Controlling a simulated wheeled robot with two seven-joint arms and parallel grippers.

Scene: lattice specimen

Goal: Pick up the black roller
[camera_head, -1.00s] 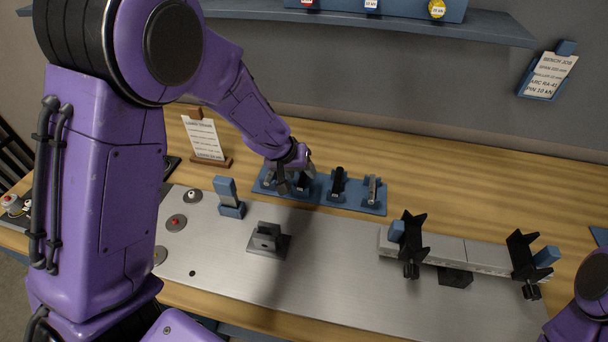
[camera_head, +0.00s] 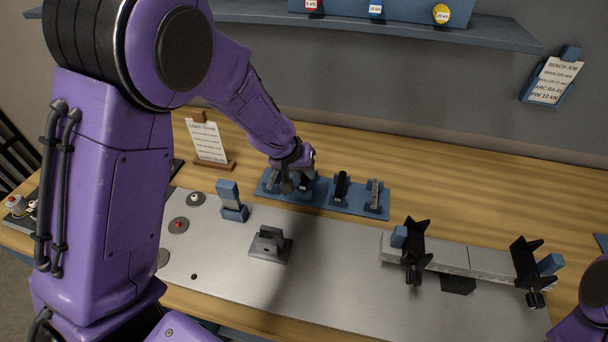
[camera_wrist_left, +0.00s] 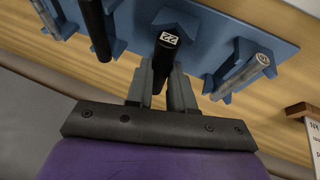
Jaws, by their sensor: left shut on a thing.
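A blue rack (camera_head: 355,208) on the wooden bench holds a row of short rollers, two black and two silver. My left gripper (camera_head: 297,182) is down over the second roller from the left. In the left wrist view its two fingers (camera_wrist_left: 163,88) are shut on a black roller (camera_wrist_left: 167,48), whose end label looks like 22. This roller still appears to be at its rack place. The other black roller (camera_head: 341,186) stands beside it and also shows in the wrist view (camera_wrist_left: 97,28). My right gripper is out of view.
Silver rollers (camera_head: 374,194) (camera_wrist_left: 245,75) flank the black ones closely. A metal plate (camera_head: 335,270) in front carries a grey fixture (camera_head: 270,243), a blue stand (camera_head: 231,203) and a beam (camera_head: 468,258) with black brackets. A paper card (camera_head: 207,143) stands behind left.

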